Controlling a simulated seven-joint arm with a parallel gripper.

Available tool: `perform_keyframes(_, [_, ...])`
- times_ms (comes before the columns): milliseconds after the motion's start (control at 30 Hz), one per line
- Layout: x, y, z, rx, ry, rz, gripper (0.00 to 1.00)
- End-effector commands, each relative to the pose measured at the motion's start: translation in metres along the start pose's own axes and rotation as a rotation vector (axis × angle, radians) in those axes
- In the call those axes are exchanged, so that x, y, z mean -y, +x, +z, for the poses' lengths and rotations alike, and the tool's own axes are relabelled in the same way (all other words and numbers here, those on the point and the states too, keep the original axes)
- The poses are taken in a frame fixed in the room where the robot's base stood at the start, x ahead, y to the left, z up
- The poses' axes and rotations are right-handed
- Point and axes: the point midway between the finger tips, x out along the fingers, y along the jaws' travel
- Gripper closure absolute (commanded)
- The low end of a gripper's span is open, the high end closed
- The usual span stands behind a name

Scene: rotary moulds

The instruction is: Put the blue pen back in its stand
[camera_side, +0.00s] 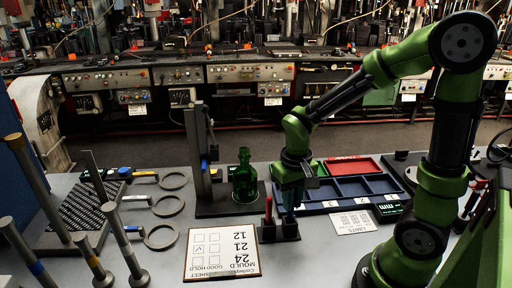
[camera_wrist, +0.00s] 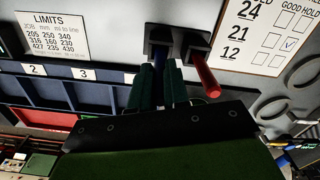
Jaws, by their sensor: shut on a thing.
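My gripper (camera_side: 290,199) points down over the right part of the small black pen stand (camera_side: 268,234). In the wrist view my gripper (camera_wrist: 160,75) is shut on the blue pen (camera_wrist: 159,58), of which only a narrow strip shows between the fingers. The pen's lower end is at the stand's left cup (camera_wrist: 158,34) in that view; I cannot tell how deep it sits. The red pen (camera_side: 268,209) stands in the other cup, and it also shows in the wrist view (camera_wrist: 206,76).
A mould sheet (camera_side: 222,254) lies left of the stand. A green bottle (camera_side: 244,178) stands behind it on a black base beside a gauge post (camera_side: 200,150). A blue compartment tray (camera_side: 345,190) and a limits card (camera_side: 353,222) lie to the right.

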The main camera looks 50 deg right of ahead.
Motion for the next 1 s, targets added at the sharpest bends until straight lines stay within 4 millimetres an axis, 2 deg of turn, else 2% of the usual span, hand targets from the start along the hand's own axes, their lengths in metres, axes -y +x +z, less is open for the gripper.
perform_keyframes(500, [0.0, 0.013, 0.001, 0.001, 0.0, 0.001, 1.0])
perform_keyframes(833, [0.0, 0.014, 0.001, 0.0, 0.0, 0.0, 1.0])
perform_keyframes(867, [0.0, 0.013, 0.0, 0.0, 0.0, 0.0, 0.83])
perform_keyframes(1000, [0.0, 0.013, 0.0, 0.0, 0.0, 0.0, 0.62])
